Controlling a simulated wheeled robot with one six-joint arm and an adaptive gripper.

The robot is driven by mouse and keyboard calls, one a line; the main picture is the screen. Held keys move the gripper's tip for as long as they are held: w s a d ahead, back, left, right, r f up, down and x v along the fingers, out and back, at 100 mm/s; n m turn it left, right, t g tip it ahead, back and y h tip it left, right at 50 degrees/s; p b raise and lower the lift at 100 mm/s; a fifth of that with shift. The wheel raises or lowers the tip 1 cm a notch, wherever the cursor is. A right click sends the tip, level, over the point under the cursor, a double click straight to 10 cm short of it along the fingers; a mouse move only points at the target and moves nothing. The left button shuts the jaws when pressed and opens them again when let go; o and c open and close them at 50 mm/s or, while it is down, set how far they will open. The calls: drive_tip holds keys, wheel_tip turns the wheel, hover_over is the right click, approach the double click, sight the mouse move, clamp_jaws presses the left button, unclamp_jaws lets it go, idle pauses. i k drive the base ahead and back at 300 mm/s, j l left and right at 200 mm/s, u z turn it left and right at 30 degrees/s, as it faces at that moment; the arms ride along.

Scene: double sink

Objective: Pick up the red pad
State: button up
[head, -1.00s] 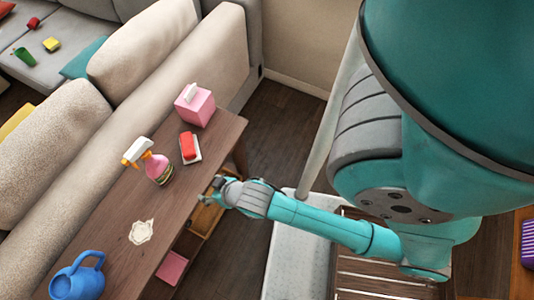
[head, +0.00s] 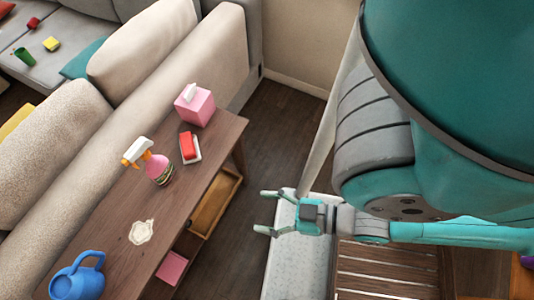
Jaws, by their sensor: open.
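The red pad (head: 187,146) lies on a small white dish (head: 197,158) on the wooden console table behind the sofa. My gripper (head: 263,212) is open and empty, its two fingers pointing left. It is to the right of the table and apart from it, below and to the right of the pad in the head view. Nothing hides the pad.
A pink tissue box (head: 200,108) stands just behind the pad. A pink spray bottle (head: 157,168) stands to its left. A blue watering can (head: 80,280) and a cream stain-like patch (head: 142,232) are nearer. An open drawer (head: 215,205) juts out below the tabletop.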

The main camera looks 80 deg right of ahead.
sight(189, 145)
drive_tip(key=l+u, duration=0.15)
drive_tip(key=l, duration=0.35)
drive_tip(key=k+l+u, duration=0.15)
drive_tip(key=k+l, duration=0.25)
drive_tip(key=k+l+u, duration=0.15)
drive_tip(key=k+l, duration=0.2)
drive_tip(key=k+l+u, duration=0.2)
drive_tip(key=k, duration=0.3)
